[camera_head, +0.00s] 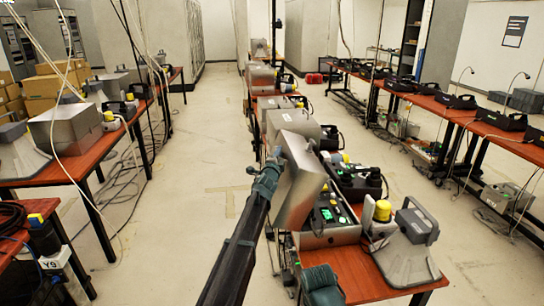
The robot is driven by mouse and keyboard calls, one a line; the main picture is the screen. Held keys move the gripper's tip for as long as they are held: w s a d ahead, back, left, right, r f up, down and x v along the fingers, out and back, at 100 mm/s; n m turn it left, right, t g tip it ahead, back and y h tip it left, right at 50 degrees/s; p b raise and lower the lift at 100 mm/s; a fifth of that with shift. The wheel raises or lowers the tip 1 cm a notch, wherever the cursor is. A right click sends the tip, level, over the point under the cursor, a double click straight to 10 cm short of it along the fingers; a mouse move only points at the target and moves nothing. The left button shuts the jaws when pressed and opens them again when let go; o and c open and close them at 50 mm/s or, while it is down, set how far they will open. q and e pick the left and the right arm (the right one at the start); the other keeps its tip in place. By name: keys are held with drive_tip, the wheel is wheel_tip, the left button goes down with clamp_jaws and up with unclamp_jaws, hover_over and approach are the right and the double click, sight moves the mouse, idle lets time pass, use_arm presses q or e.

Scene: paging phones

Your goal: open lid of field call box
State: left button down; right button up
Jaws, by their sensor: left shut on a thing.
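The field call box (330,238) is a silver metal case on the red-brown table in the middle row. Its black inside panel with green parts is in view. Its silver lid (303,182) stands raised and tilted at the left side of the case. My left gripper (272,172) is at the lid's left edge, shut on it; the fingertips are small and partly hidden. My left arm comes up from the bottom of the picture.
A grey device (405,250) with a yellow-capped part stands right of the box. Closed silver cases (288,122) stand behind. Side tables carry more equipment. Floor aisles (210,150) are mostly clear, with some cables.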

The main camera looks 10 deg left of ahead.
sight(302, 150)
use_arm(q)
drive_tip(key=shift+w+d+r+m+p, duration=0.1)
drive_tip(key=shift+d+r+m+p, duration=0.1)
drive_tip(key=shift+d, duration=0.3)
drive_tip(key=shift+w+d+r+m+p, duration=0.1)
drive_tip(key=shift+d+p, duration=0.05)
drive_tip(key=shift+d, duration=0.35)
drive_tip(key=d+m, duration=0.1)
drive_tip(key=d, duration=0.1)
drive_tip(key=w+d+m+p, duration=0.1)
drive_tip(key=d, duration=0.1)
drive_tip(key=w+d+g+p, duration=0.1)
drive_tip(key=d, duration=0.1)
drive_tip(key=shift+d+f+m, duration=0.15)
drive_tip(key=shift+d+m, duration=0.2)
drive_tip(key=shift+m, duration=0.05)
drive_tip(key=shift+w+d+f+m, duration=0.1)
drive_tip(key=shift+d+f+m, duration=0.15)
drive_tip(key=shift+d, duration=0.45)
drive_tip(key=c, duration=0.9)
unclamp_jaws()
drive_tip(key=shift+r, duration=0.15)
drive_tip(key=shift+o, duration=0.2)
